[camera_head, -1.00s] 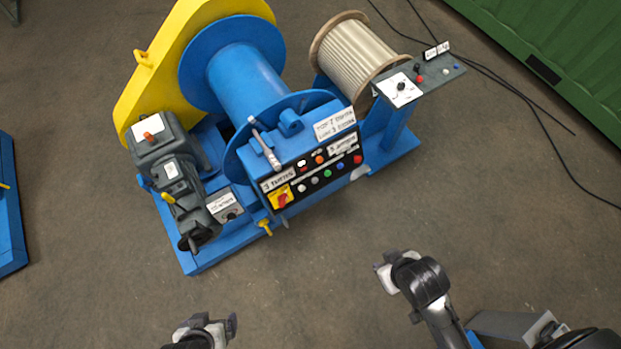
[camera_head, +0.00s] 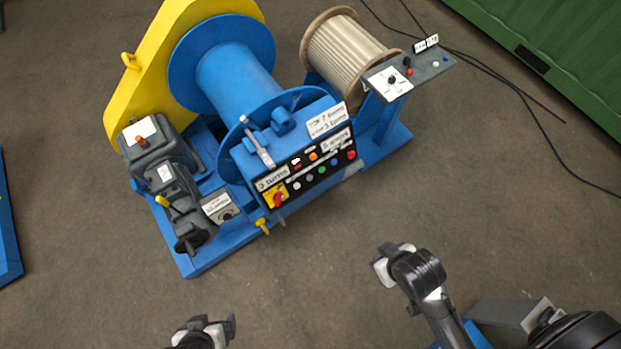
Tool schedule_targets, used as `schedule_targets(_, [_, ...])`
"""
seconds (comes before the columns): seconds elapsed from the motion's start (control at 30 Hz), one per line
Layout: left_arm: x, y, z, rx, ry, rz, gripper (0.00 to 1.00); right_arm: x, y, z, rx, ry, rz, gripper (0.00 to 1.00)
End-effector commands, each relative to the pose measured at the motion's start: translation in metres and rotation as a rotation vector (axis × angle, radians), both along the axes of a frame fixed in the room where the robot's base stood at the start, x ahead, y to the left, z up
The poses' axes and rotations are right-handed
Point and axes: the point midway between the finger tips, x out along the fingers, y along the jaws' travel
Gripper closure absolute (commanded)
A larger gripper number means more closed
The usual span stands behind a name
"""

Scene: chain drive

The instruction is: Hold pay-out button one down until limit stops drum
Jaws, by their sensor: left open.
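The blue winch drum (camera_head: 240,80) stands on a blue frame, upper left of centre, and looks bare. Its black control panel (camera_head: 312,178) faces me, with a row of white, grey, green, blue and red buttons (camera_head: 323,170), a red-on-yellow switch (camera_head: 276,196) and small lamps above. I cannot read which button is pay-out one. My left gripper (camera_head: 207,328) is at the bottom edge, open and empty, well short of the panel. My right gripper (camera_head: 388,262) is right of centre, apart from the machine; its jaws are too unclear to judge.
A reel of pale rope (camera_head: 345,50) and a small grey control box (camera_head: 408,75) stand at the machine's right. A yellow guard (camera_head: 150,75) and grey gearmotor (camera_head: 160,165) are at left. Black cables lie near a green container (camera_head: 560,50). The floor in front is clear.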

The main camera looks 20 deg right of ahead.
Motion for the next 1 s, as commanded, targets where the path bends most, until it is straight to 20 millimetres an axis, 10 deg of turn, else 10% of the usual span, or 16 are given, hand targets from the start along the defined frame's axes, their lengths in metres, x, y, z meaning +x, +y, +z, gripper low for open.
schedule_targets(1.0, [0.0001, 0.0016, 0.0, 0.005, 0.0, -0.004, 0.05, 0.0, -0.0022, -0.0002, -0.008, 0.0, 0.005, 1.0])
